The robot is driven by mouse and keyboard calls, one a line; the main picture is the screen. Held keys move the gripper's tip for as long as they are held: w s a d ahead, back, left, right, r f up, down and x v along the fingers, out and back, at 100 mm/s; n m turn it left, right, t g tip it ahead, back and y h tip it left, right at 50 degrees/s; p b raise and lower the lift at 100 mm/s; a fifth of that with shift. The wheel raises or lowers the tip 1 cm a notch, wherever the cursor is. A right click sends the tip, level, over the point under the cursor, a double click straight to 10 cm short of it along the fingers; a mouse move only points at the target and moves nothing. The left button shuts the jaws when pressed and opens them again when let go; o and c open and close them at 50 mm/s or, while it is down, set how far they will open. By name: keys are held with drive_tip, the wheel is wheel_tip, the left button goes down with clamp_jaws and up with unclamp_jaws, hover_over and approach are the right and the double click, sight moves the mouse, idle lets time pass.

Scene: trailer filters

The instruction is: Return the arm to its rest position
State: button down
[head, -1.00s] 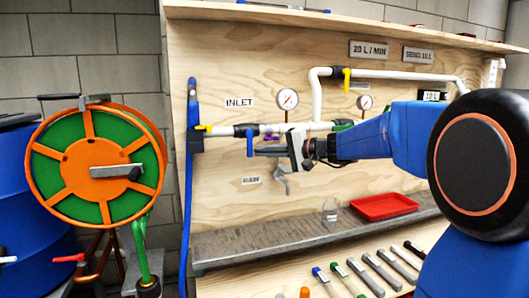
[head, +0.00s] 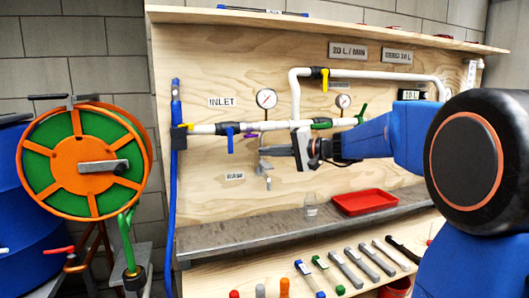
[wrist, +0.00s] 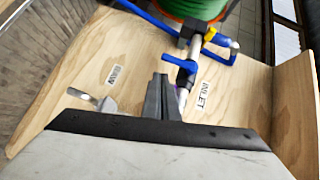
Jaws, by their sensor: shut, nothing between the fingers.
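My gripper (head: 265,151) is shut and empty. It is held out level in front of the plywood panel (head: 210,150), pointing left. In the wrist view its closed fingers (wrist: 160,92) reach toward the panel, between the RAW label (wrist: 115,75) and the INLET label (wrist: 202,96). The blue valve handle (head: 229,140) on the white inlet pipe (head: 203,129) is left of the fingertips, and a gap shows between them in the head view. A grey tap (head: 267,170) is just below the fingers. My blue arm spans the right of the head view.
A steel shelf (head: 235,236) runs below the panel, with a clear bottle (head: 311,204) and a red tray (head: 365,202). Several tools lie on the lower bench (head: 240,275). An orange and green hose reel (head: 85,160) stands left. Two gauges (head: 266,98) are on the panel.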

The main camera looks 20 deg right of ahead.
drive_tip(key=shift+s+d, duration=0.2)
drive_tip(key=shift+d, duration=0.05)
drive_tip(key=s+a+f+n+g+h, duration=0.1)
drive_tip(key=s+a+f+g, duration=0.2)
drive_tip(key=s, duration=0.4)
drive_tip(key=s+a+f+n+g+h, duration=0.1)
drive_tip(key=s+a+f+n+h, duration=0.1)
drive_tip(key=s+f, duration=0.45)
drive_tip(key=s+a+f+n+g+h, duration=0.1)
drive_tip(key=s+a+f, duration=0.25)
drive_tip(key=s, duration=0.45)
drive_tip(key=s+d+f+n+h, duration=0.1)
drive_tip(key=s+d+f+h, duration=0.2)
drive_tip(key=s, duration=0.6)
drive_tip(key=s+d+f+n+g+h, duration=0.1)
drive_tip(key=s+d+f+h, duration=0.3)
drive_tip(key=s+f, duration=0.5)
drive_tip(key=d+f+n, duration=0.1)
drive_tip(key=d, duration=0.1)
drive_tip(key=shift+s+d+g, duration=0.3)
drive_tip(key=shift+s+d, duration=0.05)
drive_tip(key=shift+s, duration=0.05)
drive_tip(key=shift+a, duration=0.1)
